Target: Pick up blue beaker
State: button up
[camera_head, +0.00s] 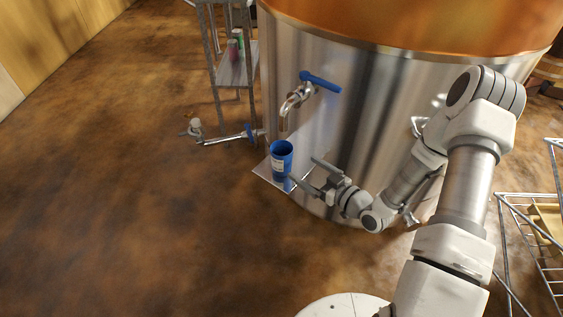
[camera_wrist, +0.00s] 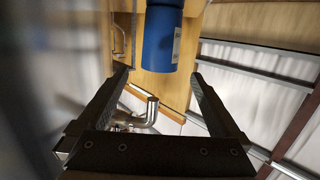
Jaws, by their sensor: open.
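The blue beaker (camera_head: 281,149) with a pale label stands upright on a small metal shelf (camera_head: 264,172) at the side of the large steel tank, below a tap.
A tap with a blue handle (camera_head: 320,82) hangs above the beaker. A lower valve pipe (camera_head: 225,138) sticks out left of it. The steel tank (camera_head: 355,130) stands close behind my arm. A wire rack (camera_head: 530,225) is at the right. The floor (camera_head: 130,200) at left is clear.

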aim_at(290, 159)
jog(key=b+x, duration=0.1)
jog(key=x, duration=0.4)
jog(key=shift+w+a+f, duration=0.15)
jog(key=shift+w+a, duration=0.1)
jog(key=shift+w, duration=0.05)
jog(key=b+x, duration=0.2)
jog(key=x, duration=0.3)
jog(key=shift+f, duration=0.1)
jog(key=c, duration=1.4)
jog(key=shift+c, duration=0.2)
